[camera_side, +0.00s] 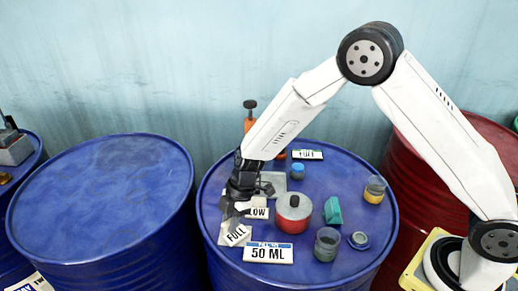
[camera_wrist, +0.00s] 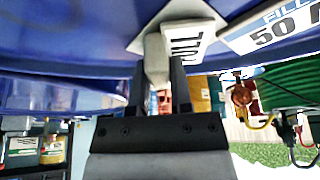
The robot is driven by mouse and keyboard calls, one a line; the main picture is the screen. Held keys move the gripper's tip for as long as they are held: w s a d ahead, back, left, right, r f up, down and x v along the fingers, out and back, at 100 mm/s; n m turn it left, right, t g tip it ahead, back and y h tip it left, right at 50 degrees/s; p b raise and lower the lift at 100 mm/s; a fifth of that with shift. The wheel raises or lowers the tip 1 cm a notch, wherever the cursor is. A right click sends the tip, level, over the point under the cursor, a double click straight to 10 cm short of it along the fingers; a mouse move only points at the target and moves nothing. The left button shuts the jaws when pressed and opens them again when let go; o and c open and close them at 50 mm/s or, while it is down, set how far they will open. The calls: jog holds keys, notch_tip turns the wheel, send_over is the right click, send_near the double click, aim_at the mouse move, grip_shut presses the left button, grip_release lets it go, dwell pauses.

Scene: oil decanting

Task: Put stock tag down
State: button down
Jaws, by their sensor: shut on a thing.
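A white stock tag reading FULL (camera_side: 237,234) is at the left front of the blue drum top, just below my gripper (camera_side: 238,207). In the wrist view the tag (camera_wrist: 190,38) lies beyond my fingertips (camera_wrist: 158,75), and its pale block-shaped grip sits between the two fingers. My gripper is shut on the tag and points down. The tag is over or on a grey square plate; I cannot tell whether it touches. A LOW tag (camera_side: 259,212) is just to the right, and another FULL tag (camera_side: 307,154) lies at the back of the drum.
A FILL TO 50 ML sign (camera_side: 268,253) lies close at the front right. A red pot (camera_side: 294,213), teal block (camera_side: 333,210), grey jar (camera_side: 327,244), blue-capped bottle (camera_side: 297,171) and yellow-based jar (camera_side: 375,190) stand to the right. The left blue drum (camera_side: 100,195) has a bare top.

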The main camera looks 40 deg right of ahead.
jog(key=shift+f, duration=0.2)
jog(key=c, duration=0.5)
grip_release()
jog(key=shift+c, duration=0.2)
jog(key=v, duration=1.2)
jog(key=shift+s+d+r, duration=0.1)
jog(key=shift+d, duration=0.05)
jog(key=s+d+m, duration=0.2)
jog(key=m, duration=0.1)
jog(key=s+d+m+h, duration=0.1)
jog(key=s+d+m, duration=0.1)
jog(key=d, duration=0.1)
jog(key=s+d+m+t+h, duration=0.1)
jog(key=s+d+m, duration=0.1)
jog(key=m, duration=0.1)
jog(key=shift+s+d+r+m, duration=0.3)
jog(key=shift+s+d+r, duration=0.05)
jog(key=s+d+m+t+h, duration=0.1)
jog(key=s+d+m+h, duration=0.1)
jog(key=s+d+m, duration=0.4)
jog(key=shift+s+f+m+t, duration=0.15)
jog(key=shift+s+m+t, duration=0.15)
jog(key=shift+s+m, duration=1.4)
